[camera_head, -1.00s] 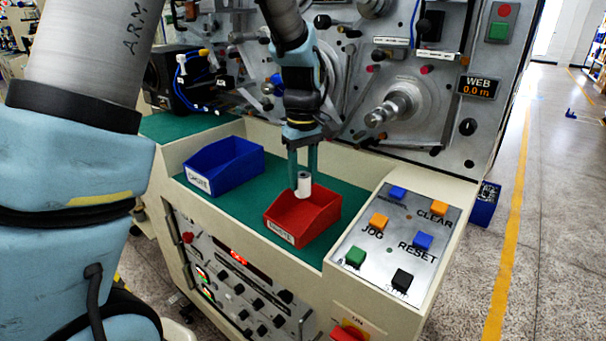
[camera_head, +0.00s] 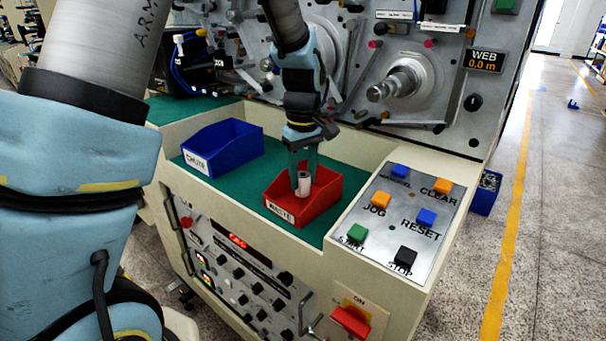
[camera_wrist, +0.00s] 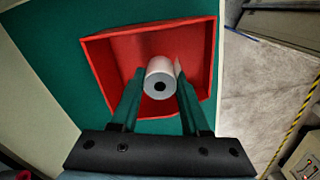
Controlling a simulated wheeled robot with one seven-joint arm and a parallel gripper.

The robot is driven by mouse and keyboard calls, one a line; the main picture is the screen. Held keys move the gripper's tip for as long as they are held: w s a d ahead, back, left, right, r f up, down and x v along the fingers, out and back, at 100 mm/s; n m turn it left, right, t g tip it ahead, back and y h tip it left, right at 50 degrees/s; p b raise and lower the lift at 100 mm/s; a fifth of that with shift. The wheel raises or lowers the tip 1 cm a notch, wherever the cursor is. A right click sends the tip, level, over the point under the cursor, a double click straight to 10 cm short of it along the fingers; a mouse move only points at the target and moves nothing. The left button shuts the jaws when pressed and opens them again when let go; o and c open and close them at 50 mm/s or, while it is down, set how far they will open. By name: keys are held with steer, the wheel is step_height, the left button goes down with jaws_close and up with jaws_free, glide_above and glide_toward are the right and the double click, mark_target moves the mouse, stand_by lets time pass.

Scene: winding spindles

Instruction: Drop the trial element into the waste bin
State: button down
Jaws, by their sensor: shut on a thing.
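The trial element (camera_head: 303,184) is a small white cylinder with a dark centre hole. My gripper (camera_head: 302,172) is shut on it, one finger on each side. In the wrist view the element (camera_wrist: 160,78) sits between the fingertips, its holed end toward the camera. The red waste bin (camera_head: 323,203), labelled WASTE, stands on the green shelf directly below. In the wrist view the bin's red rim (camera_wrist: 150,29) surrounds the element and fingertips. The element is at the bin's opening; whether it touches the bin floor I cannot tell.
A blue bin (camera_head: 232,152) labelled CHUTE stands left of the waste bin on the green shelf (camera_head: 225,186). A button panel (camera_head: 398,222) lies to the right. Spindles and a shaft (camera_head: 395,84) stick out of the machine face behind. A red switch (camera_head: 350,321) is below.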

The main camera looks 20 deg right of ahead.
steer(key=shift+c, duration=1.5)
jaws_free()
step_height(320, 180, up, 11)
steer(key=b, duration=0.2)
steer(key=shift+f, duration=0.1)
